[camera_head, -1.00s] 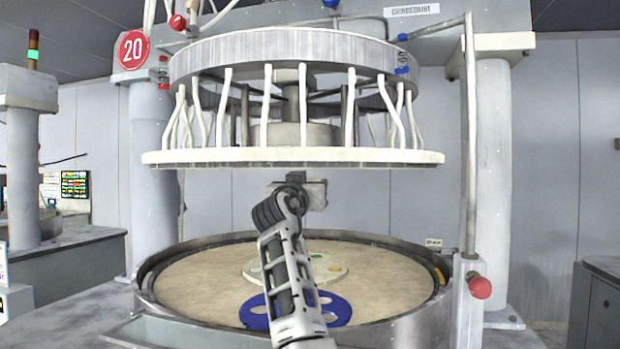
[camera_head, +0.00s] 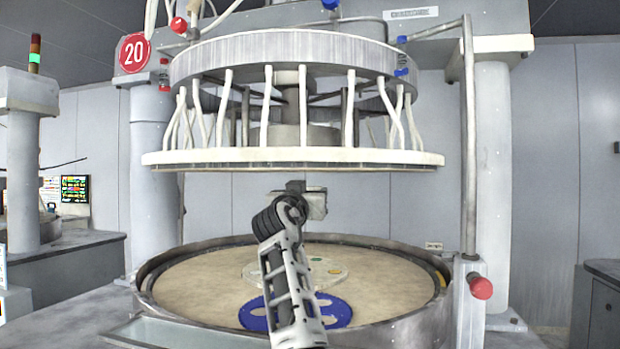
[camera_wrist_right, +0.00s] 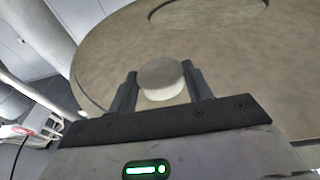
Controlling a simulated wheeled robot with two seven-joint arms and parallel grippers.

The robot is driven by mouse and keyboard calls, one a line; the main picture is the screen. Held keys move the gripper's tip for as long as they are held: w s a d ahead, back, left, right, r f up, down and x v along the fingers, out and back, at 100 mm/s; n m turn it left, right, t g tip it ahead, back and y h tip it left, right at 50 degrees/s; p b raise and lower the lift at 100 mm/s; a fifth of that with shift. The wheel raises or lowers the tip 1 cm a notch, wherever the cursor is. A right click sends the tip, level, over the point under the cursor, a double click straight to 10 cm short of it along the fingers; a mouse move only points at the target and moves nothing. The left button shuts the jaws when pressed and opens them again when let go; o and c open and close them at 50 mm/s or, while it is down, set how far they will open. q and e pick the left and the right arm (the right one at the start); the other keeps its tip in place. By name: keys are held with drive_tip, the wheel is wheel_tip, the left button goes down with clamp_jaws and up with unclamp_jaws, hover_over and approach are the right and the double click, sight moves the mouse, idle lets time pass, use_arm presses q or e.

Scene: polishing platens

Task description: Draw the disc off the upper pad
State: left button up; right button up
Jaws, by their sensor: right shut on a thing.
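The upper pad sits under the raised upper platen (camera_head: 292,158). Its beige underside (camera_wrist_right: 115,55) fills much of the right wrist view. The disc (camera_wrist_right: 163,76), small, round and pale, lies between the two fingers of my right gripper (camera_wrist_right: 162,85), which is shut on it. I cannot tell from the wrist view whether the disc touches the pad. In the head view my right gripper (camera_head: 313,204) is below the upper platen with a visible gap, and the disc cannot be made out there. My left gripper is in neither current view.
Below is the wide lower platen (camera_head: 200,285) inside a metal rim (camera_head: 405,330). A blue ring-shaped carrier (camera_head: 338,312) and a pale centre plate (camera_head: 335,268) lie on it, partly behind my arm. A post with a red knob (camera_head: 481,288) stands at the right.

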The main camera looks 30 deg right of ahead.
idle(0.3)
